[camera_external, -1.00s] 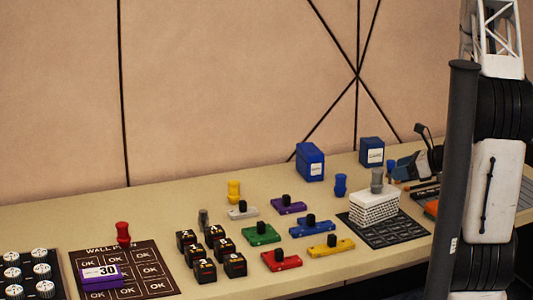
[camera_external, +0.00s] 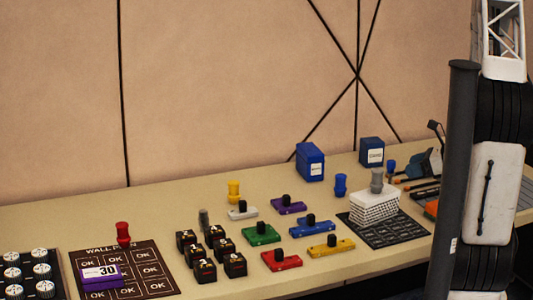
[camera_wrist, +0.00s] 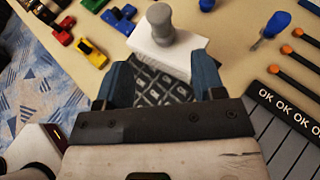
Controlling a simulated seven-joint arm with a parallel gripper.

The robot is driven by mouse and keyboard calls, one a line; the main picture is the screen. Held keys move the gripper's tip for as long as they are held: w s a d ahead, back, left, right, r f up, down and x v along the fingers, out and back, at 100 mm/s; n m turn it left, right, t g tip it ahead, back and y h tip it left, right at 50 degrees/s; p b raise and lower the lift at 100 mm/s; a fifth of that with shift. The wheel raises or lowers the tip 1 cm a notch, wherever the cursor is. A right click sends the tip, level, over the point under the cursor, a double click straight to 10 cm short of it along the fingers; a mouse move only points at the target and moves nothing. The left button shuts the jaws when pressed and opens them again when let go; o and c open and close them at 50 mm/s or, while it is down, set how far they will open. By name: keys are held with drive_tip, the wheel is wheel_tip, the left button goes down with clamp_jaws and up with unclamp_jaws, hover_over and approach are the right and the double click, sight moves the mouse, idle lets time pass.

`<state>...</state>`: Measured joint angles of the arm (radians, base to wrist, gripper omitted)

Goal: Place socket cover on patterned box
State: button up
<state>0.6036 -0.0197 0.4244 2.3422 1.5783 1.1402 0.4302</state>
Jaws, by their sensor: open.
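The patterned box (camera_external: 374,209) is white with dark markings and stands on a dark printed mat (camera_external: 405,232). A grey peg-like piece (camera_external: 377,179) is upright on its top; I take it for the socket cover, though no label confirms this. In the wrist view the white box (camera_wrist: 168,55) and grey piece (camera_wrist: 160,22) are just beyond my gripper (camera_wrist: 163,62). Its two blue fingers are spread and empty, with the mat showing between them. In the external view my gripper (camera_external: 427,161) is right of the box, partly hidden by my arm.
Similar pegs stand nearby: blue (camera_external: 340,185), yellow (camera_external: 234,191), red (camera_external: 123,233). Two blue boxes (camera_external: 310,162) (camera_external: 371,152) stand behind. Coloured blocks with black knobs (camera_external: 312,225) lie left of the mat. Orange-tipped rods (camera_wrist: 288,50) lie right.

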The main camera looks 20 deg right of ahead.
drive_tip(key=s+a+r+n+g+h, duration=0.2)
drive_tip(key=s+a+r+n+g, duration=0.65)
drive_tip(key=a+r+n, duration=0.4)
drive_tip(key=s+a+r+n+t+h, duration=0.1)
drive_tip(key=s+r+n+h, duration=0.6)
drive_tip(key=s+n, duration=0.4)
drive_tip(key=r+n, duration=0.1)
drive_tip(key=n, duration=0.2)
drive_tip(key=shift+a+r+h, duration=0.2)
drive_tip(key=shift+r+h, duration=0.15)
drive_tip(key=shift+h, duration=0.05)
